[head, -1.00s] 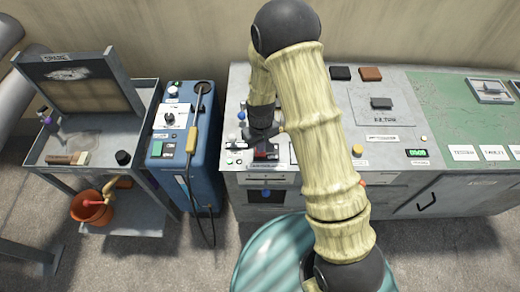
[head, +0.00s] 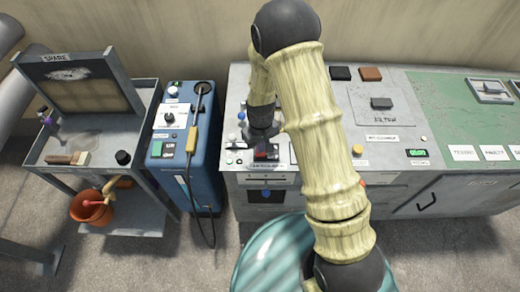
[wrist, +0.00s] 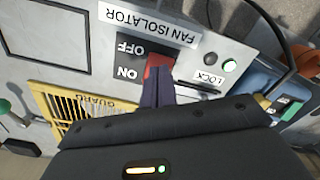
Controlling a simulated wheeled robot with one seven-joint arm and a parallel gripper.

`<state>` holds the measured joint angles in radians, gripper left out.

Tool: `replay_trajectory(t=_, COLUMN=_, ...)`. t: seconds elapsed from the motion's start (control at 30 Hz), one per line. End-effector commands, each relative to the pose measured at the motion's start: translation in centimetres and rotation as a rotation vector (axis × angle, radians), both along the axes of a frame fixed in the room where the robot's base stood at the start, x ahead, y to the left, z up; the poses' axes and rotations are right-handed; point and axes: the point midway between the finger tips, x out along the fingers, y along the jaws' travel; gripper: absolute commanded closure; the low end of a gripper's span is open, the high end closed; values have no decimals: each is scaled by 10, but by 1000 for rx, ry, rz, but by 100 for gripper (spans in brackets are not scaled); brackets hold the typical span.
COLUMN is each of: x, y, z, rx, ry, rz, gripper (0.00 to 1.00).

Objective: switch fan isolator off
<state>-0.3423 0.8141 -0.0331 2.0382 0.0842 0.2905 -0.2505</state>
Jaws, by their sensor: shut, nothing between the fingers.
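The fan isolator shows in the wrist view as a black plate (wrist: 128,60) with white OFF and ON marks, under a FAN ISOLATOR label (wrist: 148,22) that reads upside down. In the head view the red of the isolator (head: 267,150) shows at the bench's front left, just below my gripper (head: 262,138). The fingers hide part of the lever.
A blue cabinet (head: 208,165) with a hanging cable stands left of the bench. A teal round object (head: 262,255) stands in front.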

Motion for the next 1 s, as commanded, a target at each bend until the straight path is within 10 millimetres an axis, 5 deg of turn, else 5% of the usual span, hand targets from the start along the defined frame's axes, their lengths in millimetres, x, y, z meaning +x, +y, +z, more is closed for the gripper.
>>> replay_trajectory(t=1.0, x=0, y=0, z=-9, rx=0, ry=0, rz=0, gripper=100)
